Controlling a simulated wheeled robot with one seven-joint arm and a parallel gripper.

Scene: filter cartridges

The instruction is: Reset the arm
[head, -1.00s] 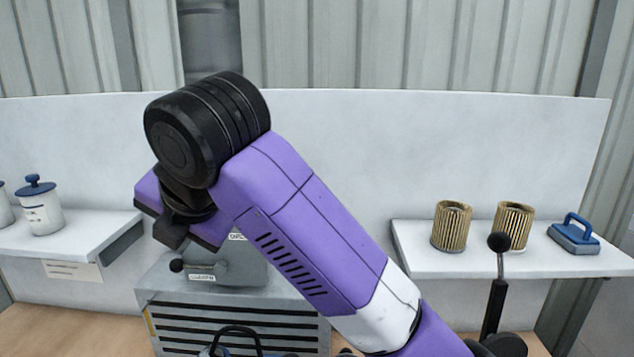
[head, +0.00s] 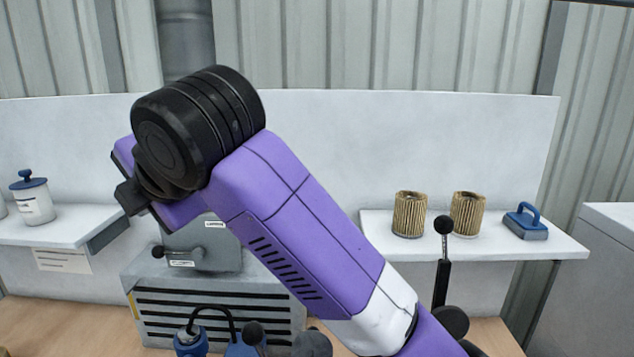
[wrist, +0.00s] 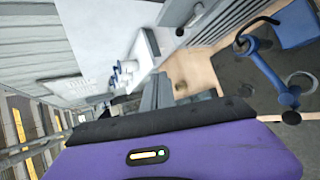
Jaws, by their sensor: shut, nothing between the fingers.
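My arm, purple with a black joint, fills the middle of the head view, raised in front of the shelves. My gripper (wrist: 158,85) shows in the wrist view as short grey fingers beyond the dark edge of the purple hand. The fingers are together with nothing between them, and they are clear of the shelf and bench. In the head view the fingers are not clearly seen.
Two pleated cartridges (head: 409,214) (head: 467,214) and a blue-handled block (head: 526,222) stand on the right shelf (head: 550,249). A lidded white jar (head: 33,200) is on the left shelf (head: 60,226). A grey slotted unit (head: 215,300) sits on the wooden bench below.

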